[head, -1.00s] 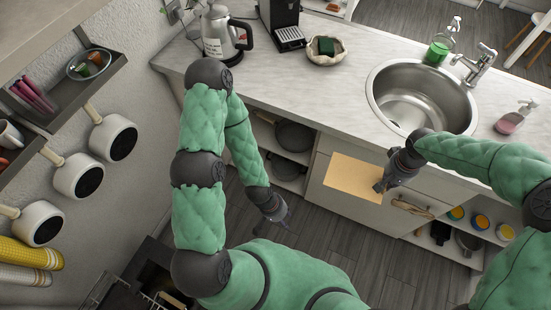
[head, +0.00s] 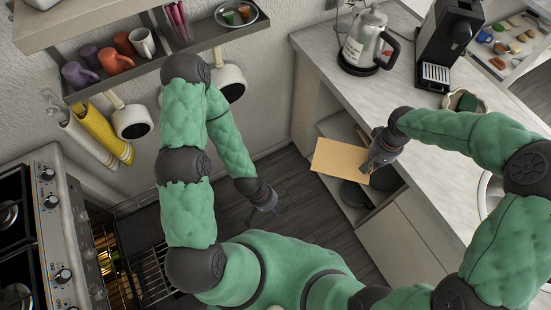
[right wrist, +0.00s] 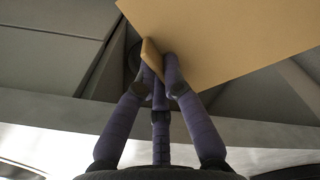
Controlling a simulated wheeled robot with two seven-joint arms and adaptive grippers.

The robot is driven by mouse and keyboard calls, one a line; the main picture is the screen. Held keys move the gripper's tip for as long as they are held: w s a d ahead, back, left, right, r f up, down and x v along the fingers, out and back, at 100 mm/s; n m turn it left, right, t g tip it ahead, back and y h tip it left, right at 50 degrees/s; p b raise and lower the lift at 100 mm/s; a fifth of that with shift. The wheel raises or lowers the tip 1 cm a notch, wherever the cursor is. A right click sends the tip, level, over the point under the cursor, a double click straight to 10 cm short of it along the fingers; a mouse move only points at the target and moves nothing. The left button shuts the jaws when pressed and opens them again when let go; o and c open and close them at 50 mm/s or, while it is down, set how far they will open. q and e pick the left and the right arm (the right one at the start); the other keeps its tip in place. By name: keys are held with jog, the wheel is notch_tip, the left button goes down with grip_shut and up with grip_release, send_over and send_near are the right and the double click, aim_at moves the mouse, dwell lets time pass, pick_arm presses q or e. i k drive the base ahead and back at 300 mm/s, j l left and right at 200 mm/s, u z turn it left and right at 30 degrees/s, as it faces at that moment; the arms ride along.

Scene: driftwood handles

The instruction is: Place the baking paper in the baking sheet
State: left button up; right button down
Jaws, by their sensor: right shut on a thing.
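The baking paper (head: 338,155) is a flat tan sheet. My right gripper (head: 370,166) is shut on its right edge and holds it in the air in front of the counter. In the right wrist view, the fingers (right wrist: 160,62) pinch the edge of the paper (right wrist: 230,35), which spreads to the upper right. My left gripper (head: 266,210) is empty above the floor, its fingers apart. A dark flat panel (head: 138,232), possibly the baking sheet, shows at the oven rack at lower left, partly hidden by my left arm; I cannot tell for sure.
The stove (head: 50,225) with knobs stands at lower left, with a wire rack (head: 150,280) extending from it. The counter (head: 430,130) on the right holds a kettle (head: 364,45) and coffee machine (head: 445,45). Mugs sit on the wall shelf (head: 185,48). Floor (head: 310,215) between is clear.

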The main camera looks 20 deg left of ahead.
aim_at(141, 228)
jog(key=i+u, duration=0.1)
jog(key=u, duration=0.4)
jog(key=l+u, duration=0.1)
jog(key=u, duration=0.35)
jog(key=i+l+u, duration=0.1)
jog(key=u, duration=0.4)
jog(key=l+u, duration=0.1)
jog(key=u, duration=0.35)
jog(key=l+u, duration=0.1)
jog(key=u, duration=0.4)
jog(key=l+u, duration=0.15)
jog(key=u, duration=0.3)
jog(key=i+l+u, duration=0.15)
jog(key=u, duration=1.3)
jog(key=i, duration=0.25)
